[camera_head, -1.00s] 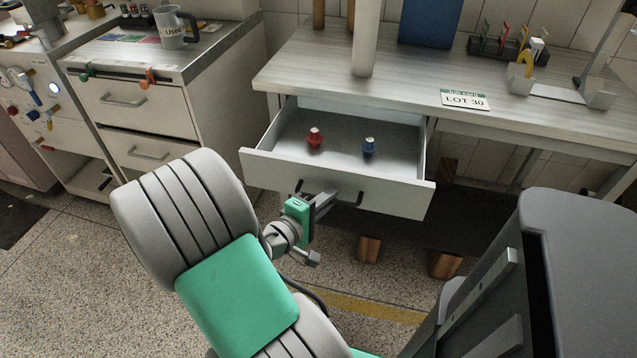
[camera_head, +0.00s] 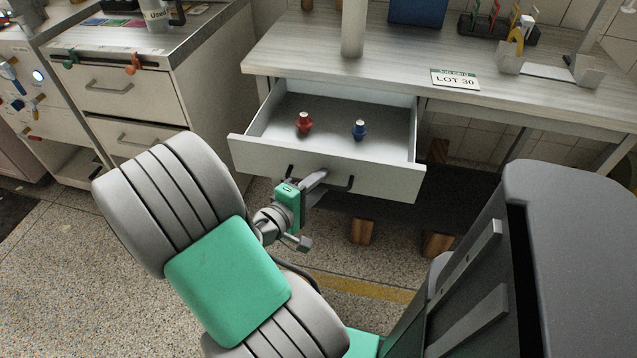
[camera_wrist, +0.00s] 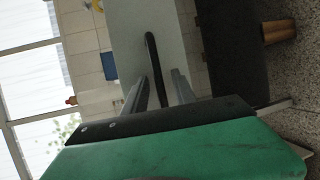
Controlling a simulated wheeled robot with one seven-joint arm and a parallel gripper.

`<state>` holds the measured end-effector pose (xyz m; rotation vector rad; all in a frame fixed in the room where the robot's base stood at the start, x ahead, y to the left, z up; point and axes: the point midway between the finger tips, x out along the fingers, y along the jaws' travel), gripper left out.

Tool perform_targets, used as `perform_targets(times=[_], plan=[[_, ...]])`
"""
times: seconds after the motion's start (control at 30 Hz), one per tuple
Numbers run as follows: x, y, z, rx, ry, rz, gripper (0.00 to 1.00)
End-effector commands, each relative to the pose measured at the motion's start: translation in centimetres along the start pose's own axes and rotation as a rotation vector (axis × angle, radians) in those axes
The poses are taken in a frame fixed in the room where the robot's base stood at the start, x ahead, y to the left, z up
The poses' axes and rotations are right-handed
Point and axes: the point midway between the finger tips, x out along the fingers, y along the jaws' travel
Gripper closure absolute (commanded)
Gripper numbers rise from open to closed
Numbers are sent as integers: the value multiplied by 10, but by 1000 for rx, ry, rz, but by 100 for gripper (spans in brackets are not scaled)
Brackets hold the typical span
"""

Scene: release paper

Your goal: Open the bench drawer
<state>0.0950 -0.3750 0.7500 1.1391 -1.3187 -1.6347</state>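The bench drawer (camera_head: 370,175) is pulled well out from under the bench top, and its inside shows. A dark bar handle (camera_head: 349,184) is on its front; it also shows in the wrist view (camera_wrist: 153,58). My gripper (camera_head: 318,178) is at the handle. In the wrist view my gripper's two fingers (camera_wrist: 158,88) stand apart on either side of the handle bar, with narrow gaps beside it. The part of the handle behind the fingers is hidden in the head view. A red knobbed piece (camera_head: 304,123) and a blue one (camera_head: 359,130) stand upright in the drawer.
The bench top (camera_head: 400,75) carries a LOT 30 card (camera_head: 455,80), a white post and a rack. A cabinet (camera_head: 130,105) with closed drawers and a cup stands at left. Wooden feet (camera_head: 362,231) are below. Floor in front is partly clear.

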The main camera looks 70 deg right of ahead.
Motion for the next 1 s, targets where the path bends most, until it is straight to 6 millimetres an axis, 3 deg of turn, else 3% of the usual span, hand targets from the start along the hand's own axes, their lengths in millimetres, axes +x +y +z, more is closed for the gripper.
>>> perform_targets(times=[0.17,0.6,1.0], plan=[[-9,1,-2,-3,5,-1,68],[-70,1,-2,-2,7,0,68],[-78,0,0,0,-1,0,68]])
